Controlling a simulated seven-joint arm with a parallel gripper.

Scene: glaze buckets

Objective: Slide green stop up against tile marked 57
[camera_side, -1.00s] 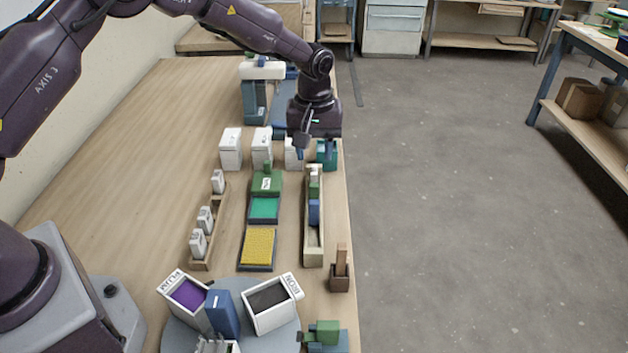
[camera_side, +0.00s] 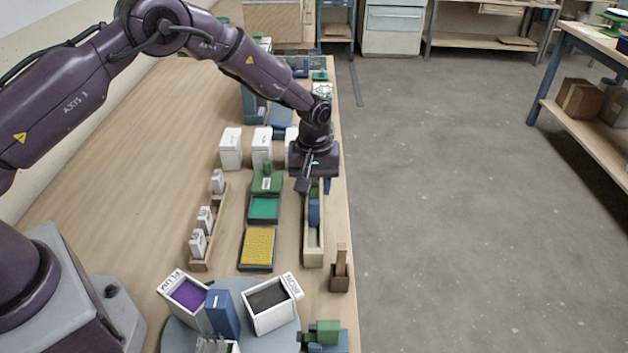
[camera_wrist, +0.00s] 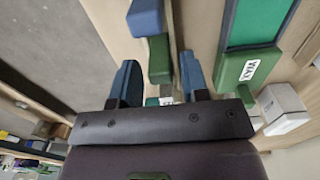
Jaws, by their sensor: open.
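The green stop (camera_wrist: 159,60) sits in the long wooden trough (camera_side: 313,250). In the wrist view it lies between the two blue fingers of my gripper (camera_wrist: 158,68), which are open, with gaps showing beside it. In the side view my gripper (camera_side: 304,186) is low over the far part of the trough and mostly hides the stop. A blue block (camera_side: 314,212) is in the trough on the near side of the stop, and it also shows in the wrist view (camera_wrist: 145,18). A small white piece (camera_wrist: 166,100) shows partly behind the gripper body. I cannot read a 57 anywhere.
Left of the trough are a green pad (camera_side: 264,207), a yellow pad (camera_side: 258,247) and a rack with small white tiles (camera_side: 205,218). White containers (camera_side: 231,148) stand behind. A brown block holder (camera_side: 340,280) is near the trough's front end, by the table's right edge.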

